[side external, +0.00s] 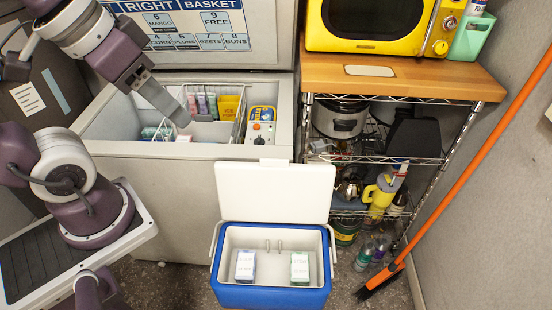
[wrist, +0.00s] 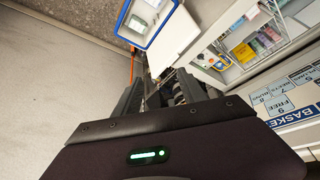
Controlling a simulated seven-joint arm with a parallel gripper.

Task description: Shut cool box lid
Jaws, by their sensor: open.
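The cool box (side external: 270,297) stands on the floor, blue outside with a pale inside. Its white lid (side external: 274,192) is open, raised at the back edge and leaning toward the freezer. Inside are a white-and-purple carton (side external: 245,266) and a white-and-green carton (side external: 300,267), apart from each other. My gripper (side external: 184,120) is open and empty above the chest freezer, up and left of the lid and clear of it. In the wrist view, the lid (wrist: 174,40) and the box's blue rim (wrist: 126,18) show beyond my open fingers (wrist: 158,88).
The open chest freezer (side external: 190,205) holds baskets of packets behind the cool box. A wire shelf (side external: 375,155) with a yellow microwave (side external: 370,22) stands to the right. An orange-handled broom (side external: 465,165) leans at the far right. Floor left of the box is clear.

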